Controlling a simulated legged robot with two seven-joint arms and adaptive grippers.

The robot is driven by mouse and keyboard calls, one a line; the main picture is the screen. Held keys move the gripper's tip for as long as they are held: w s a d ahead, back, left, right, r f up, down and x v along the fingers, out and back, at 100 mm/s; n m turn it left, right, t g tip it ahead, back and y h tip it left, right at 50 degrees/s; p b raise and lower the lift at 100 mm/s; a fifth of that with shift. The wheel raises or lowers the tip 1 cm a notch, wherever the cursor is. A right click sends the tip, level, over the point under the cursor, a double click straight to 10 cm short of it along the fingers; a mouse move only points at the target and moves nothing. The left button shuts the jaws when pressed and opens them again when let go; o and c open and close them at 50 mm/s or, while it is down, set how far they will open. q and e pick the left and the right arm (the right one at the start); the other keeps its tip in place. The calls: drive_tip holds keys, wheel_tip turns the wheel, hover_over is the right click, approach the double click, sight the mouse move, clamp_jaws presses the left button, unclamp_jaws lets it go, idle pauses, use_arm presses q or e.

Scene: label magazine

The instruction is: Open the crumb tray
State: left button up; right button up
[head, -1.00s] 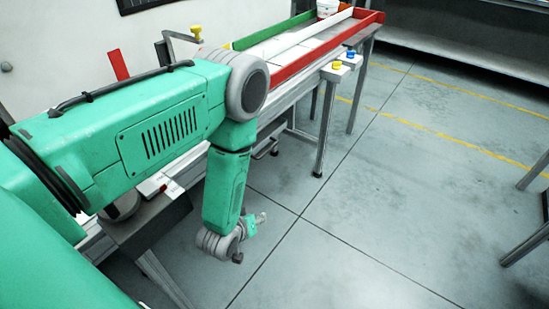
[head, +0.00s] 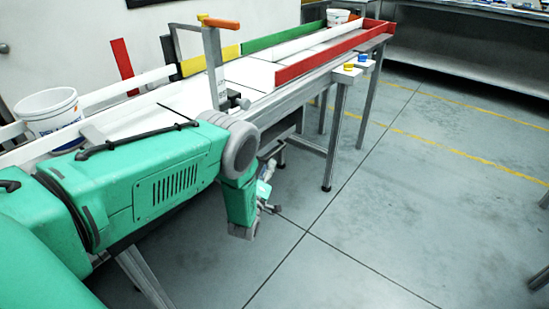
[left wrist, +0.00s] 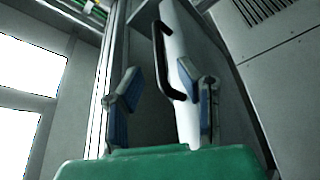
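The crumb tray appears in the left wrist view as a white panel (left wrist: 184,45) with a black bar handle (left wrist: 158,52). My left gripper (left wrist: 157,78) has its two blue-padded fingers spread apart. The handle shows between and beyond the fingers, and I cannot tell whether either finger touches it. In the head view my left gripper (head: 267,188) is small and partly hidden by my forearm, low beside the front edge of the bench. The tray cannot be made out in the head view. My right gripper is not in view.
The long bench (head: 250,72) carries red (head: 325,52), green and yellow rails. A white bucket (head: 48,112) stands at the left and another (head: 338,17) at the far end. A post with an orange top (head: 214,60) rises near my arm. The grey floor (head: 400,200) at right is clear.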

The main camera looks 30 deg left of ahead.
sight(274, 152)
use_arm(q)
drive_tip(key=b+x, duration=0.1)
drive_tip(key=x, duration=0.3)
drive_tip(key=shift+w+a+f, duration=0.1)
drive_tip(key=shift+w+a, duration=0.15)
drive_tip(key=shift+w, duration=0.1)
drive_tip(key=shift+b+x, duration=0.3)
drive_tip(key=shift+x, duration=0.5)
drive_tip(key=shift+d, duration=0.1)
drive_tip(key=shift+c, duration=0.5)
clamp_jaws()
